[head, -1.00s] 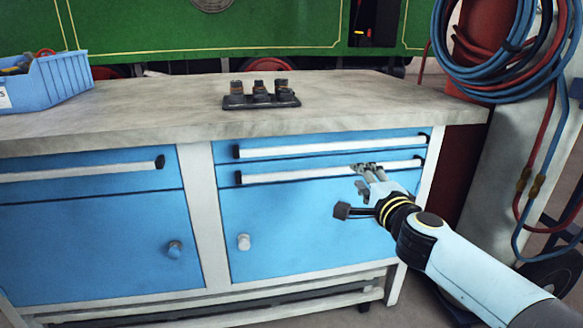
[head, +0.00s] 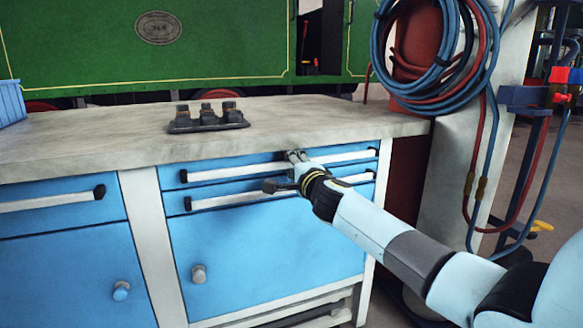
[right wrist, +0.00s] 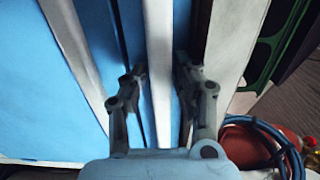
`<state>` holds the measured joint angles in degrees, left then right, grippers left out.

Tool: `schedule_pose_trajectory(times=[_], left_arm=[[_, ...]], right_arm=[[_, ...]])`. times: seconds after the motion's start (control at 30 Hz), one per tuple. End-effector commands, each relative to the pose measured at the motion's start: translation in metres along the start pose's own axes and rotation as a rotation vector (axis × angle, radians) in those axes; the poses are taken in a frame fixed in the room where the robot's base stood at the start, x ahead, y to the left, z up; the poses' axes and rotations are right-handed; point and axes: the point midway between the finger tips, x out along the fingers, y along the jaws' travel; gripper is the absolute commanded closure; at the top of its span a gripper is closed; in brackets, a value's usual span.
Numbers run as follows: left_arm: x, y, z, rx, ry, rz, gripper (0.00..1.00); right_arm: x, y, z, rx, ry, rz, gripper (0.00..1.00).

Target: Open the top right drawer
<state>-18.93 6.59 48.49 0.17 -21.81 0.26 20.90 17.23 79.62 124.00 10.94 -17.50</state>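The top right drawer (head: 225,164) is a narrow blue front just under the worktop, and it looks shut. Its long white handle (head: 345,157) has black ends; it also runs through the middle of the right wrist view (right wrist: 158,50). My right gripper (head: 294,156) is at this handle and hides part of it. In the right wrist view the two grey fingers (right wrist: 160,72) are apart, one on each side of the handle, with small gaps showing. I cannot tell whether the fingertips reach past the bar. My left gripper is not in view.
A second drawer with a similar handle (head: 235,198) lies just below. The grey worktop (head: 330,125) overhangs above and bears a black tray with several dark pieces (head: 207,120). Hoses (head: 440,90) hang at the right on a pale post. A green tram side (head: 230,40) stands behind.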

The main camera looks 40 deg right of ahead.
Motion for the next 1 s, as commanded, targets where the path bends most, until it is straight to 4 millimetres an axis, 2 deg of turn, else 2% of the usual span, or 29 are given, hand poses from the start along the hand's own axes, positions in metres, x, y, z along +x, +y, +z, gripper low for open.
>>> schedule_pose_trajectory(times=[0.17,0.4,0.83,1.0], left_arm=[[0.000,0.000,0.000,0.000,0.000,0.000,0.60],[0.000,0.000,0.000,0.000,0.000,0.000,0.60],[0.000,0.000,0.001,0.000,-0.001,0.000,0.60],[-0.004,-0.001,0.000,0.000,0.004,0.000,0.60]], right_arm=[[0.000,-0.001,0.000,0.000,0.000,-0.001,0.71],[0.000,-0.001,0.000,0.000,0.000,0.000,1.00],[-0.001,0.000,0.000,0.000,0.000,0.001,1.00],[-0.010,-0.001,0.000,0.000,0.000,0.001,1.00]])
